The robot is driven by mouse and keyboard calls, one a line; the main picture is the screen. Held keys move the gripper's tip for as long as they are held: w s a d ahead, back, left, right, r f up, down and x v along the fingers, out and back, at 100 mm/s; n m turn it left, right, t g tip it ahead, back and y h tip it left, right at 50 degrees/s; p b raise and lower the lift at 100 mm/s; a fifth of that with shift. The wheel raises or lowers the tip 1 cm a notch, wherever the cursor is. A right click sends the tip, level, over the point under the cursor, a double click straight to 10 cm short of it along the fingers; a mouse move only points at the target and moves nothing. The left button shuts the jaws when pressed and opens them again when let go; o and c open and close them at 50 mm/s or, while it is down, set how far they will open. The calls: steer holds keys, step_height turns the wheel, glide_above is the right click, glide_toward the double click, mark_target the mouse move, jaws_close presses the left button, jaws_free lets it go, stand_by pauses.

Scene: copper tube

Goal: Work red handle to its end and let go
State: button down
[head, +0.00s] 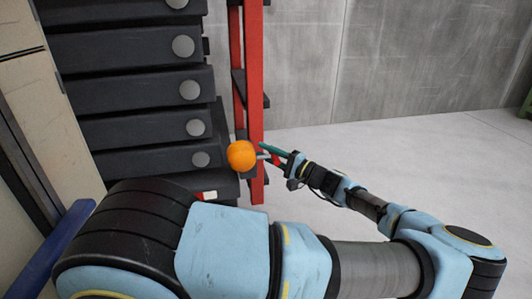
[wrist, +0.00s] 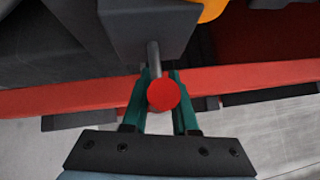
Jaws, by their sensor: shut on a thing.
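The red handle has a round red knob (wrist: 163,94) on the end of a thin grey rod, which comes out of a dark grey block (wrist: 146,28). In the wrist view my gripper (wrist: 160,80) has one green finger on each side of the rod and knob, closed on the handle. In the head view my gripper (head: 266,151) reaches in from the right, beside the orange ball (head: 241,155). A small patch of the red handle (head: 277,160) shows between the fingers there. The rest of it is hidden by the fingers.
A tall red upright frame (head: 255,80) stands right behind the gripper. Black stacked blocks with round grey discs (head: 183,47) stand to its left. A blue bar (head: 50,250) lies at lower left. The grey floor (head: 400,150) at right is clear up to the wall.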

stand_by(0.4)
steer(key=d, duration=0.2)
steer(key=d+b, duration=0.1)
steer(key=shift+w+d+f, duration=0.1)
steer(key=shift+w+d, duration=0.15)
steer(key=shift+d, duration=0.1)
steer(key=c, duration=0.7)
jaws_free()
steer(key=v, duration=1.1)
